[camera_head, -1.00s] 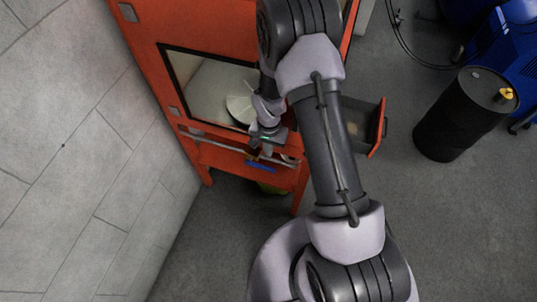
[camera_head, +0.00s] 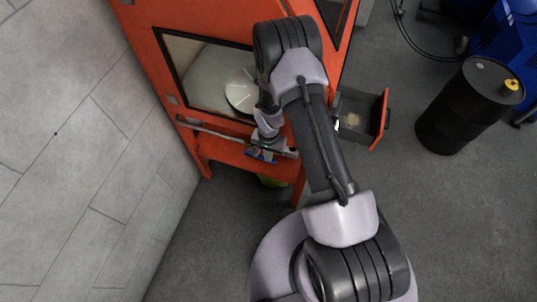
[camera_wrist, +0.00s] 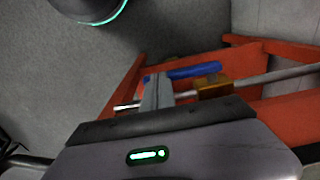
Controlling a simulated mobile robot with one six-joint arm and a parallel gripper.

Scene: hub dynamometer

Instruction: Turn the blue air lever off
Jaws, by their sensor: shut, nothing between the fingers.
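The blue air lever (camera_wrist: 193,71) shows in the wrist view as a blue bar, running roughly along the metal pipe (camera_wrist: 285,76) beside a brass valve body (camera_wrist: 213,87). In the head view only a bit of the blue lever (camera_head: 256,157) shows, below my gripper (camera_head: 263,149), which hides much of it. In the wrist view the fingers of my gripper (camera_wrist: 156,92) are shut and empty, by the lever's left end. I cannot tell whether they touch it.
The orange cabinet (camera_head: 228,154) has a window and an open drawer (camera_head: 360,117) on its right. A white wall (camera_head: 80,150) stands close on the left. A black barrel (camera_head: 468,105) stands at the right, with free grey floor in front of it.

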